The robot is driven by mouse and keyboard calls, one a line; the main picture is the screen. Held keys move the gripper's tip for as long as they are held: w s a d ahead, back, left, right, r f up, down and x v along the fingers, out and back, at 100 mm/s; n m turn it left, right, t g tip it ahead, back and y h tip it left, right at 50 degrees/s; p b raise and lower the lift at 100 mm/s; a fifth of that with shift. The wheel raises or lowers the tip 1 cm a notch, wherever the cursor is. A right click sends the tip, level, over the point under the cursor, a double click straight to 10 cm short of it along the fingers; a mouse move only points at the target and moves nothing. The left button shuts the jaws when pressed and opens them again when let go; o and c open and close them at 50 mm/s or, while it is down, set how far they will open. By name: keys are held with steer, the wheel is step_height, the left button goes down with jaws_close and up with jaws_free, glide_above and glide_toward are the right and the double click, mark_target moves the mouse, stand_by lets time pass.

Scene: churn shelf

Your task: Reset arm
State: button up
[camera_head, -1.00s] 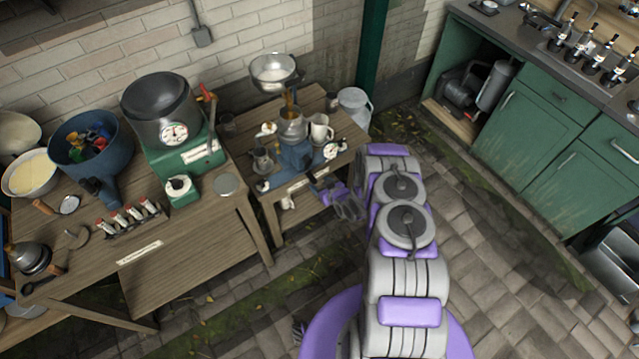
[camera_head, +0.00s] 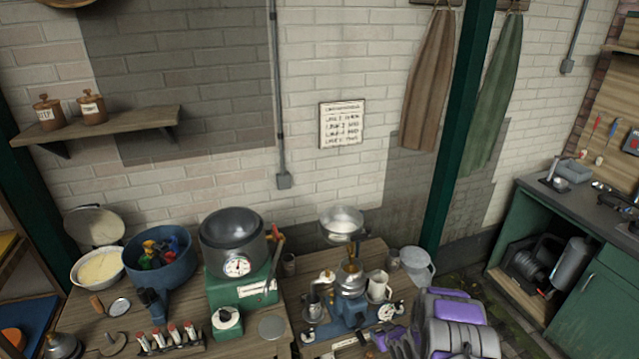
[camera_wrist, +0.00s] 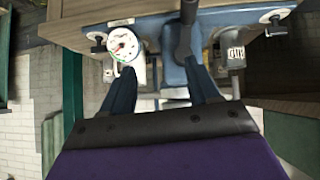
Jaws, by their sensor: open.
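My gripper (camera_wrist: 162,84) shows in the wrist view as two dark blue fingers set apart, with nothing between them. In the head view my purple and grey arm comes in at the bottom right, and its gripper end (camera_head: 388,342) is at the front of the small table. The blue machine (camera_head: 352,312) with a metal pot on top stands on that table, just beyond the gripper. In the wrist view a white dial (camera_wrist: 122,44) on it is beside the left finger. Whether a finger touches the machine I cannot tell.
A green machine with a dark drum (camera_head: 232,242), a blue bowl (camera_head: 160,258) and a cream bowl (camera_head: 100,266) stand on the bench at left. A white mug (camera_head: 378,287) and a grey can (camera_head: 418,264) are near my arm. A green post (camera_head: 458,130) rises behind.

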steer(key=s+d+r+m+g+h+b, duration=0.15)
steer(key=s+r, duration=0.25)
steer(key=r, duration=0.5)
steer(key=s+r+g+h+p, duration=0.1)
steer(key=s+r+g, duration=0.15)
steer(key=r, duration=0.55)
steer(key=s+r+m+g+h+b, duration=0.1)
steer(key=s+r, duration=0.3)
steer(key=r, duration=0.5)
steer(key=s+a+r+g, duration=0.2)
steer(key=s+r, duration=0.3)
steer(key=s, duration=0.8)
steer(key=s+a+r+g+y+b, duration=0.1)
steer(key=s+a+r, duration=0.3)
steer(key=s, duration=0.9)
steer(key=s+a+r+m+g, duration=0.1)
steer(key=s+a+r+g, duration=0.2)
steer(key=s, duration=1)
step_height(320, 180, up, 3)
steer(key=shift+a+r+b, duration=0.15)
steer(key=shift+r+b, duration=0.05)
steer(key=shift+b, duration=0.15)
